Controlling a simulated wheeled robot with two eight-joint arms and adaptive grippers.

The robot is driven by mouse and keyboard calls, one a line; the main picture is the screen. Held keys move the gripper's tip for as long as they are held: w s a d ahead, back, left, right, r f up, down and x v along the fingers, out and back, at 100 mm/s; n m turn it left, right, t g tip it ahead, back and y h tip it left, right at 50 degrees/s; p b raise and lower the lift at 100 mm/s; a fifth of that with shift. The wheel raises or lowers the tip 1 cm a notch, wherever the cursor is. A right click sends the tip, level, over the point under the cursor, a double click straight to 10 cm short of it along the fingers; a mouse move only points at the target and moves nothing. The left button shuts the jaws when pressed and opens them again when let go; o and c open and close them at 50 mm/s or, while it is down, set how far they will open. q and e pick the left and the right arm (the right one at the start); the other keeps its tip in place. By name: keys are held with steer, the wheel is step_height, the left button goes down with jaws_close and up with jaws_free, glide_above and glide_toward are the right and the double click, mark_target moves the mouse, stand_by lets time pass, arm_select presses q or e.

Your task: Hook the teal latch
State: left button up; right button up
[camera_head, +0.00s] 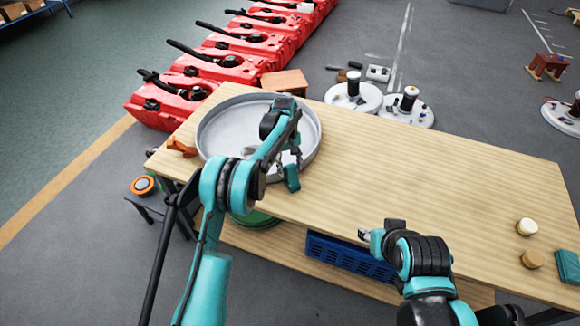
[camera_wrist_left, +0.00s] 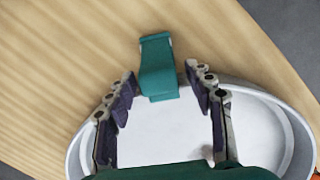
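The teal latch (camera_head: 292,178) hangs at the near right rim of a round, shallow metal tank (camera_head: 204,142) on the wooden table. My left gripper (camera_head: 290,157) is over the tank, close to the latch. In the left wrist view the teal latch (camera_wrist_left: 158,66) stands at the rim of the white-floored tank (camera_wrist_left: 302,150), ahead of and between the open fingertips of my left gripper (camera_wrist_left: 160,76). A gap shows on both sides of the latch. I cannot tell if the latch is hooked. My right gripper (camera_head: 370,236) is at the table's front edge, far from the latch; its fingers are too small to read.
An orange latch (camera_head: 181,148) sits at the tank's left side. A blue crate (camera_head: 345,258) is below the table.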

arm_select(q)
steer(key=shift+r, duration=0.2)
step_height(320, 180, up, 12)
steer(key=w+a, duration=0.1)
steer(key=shift+w+f, duration=0.15)
steer(key=shift+w, duration=0.1)
stand_by(0.4)
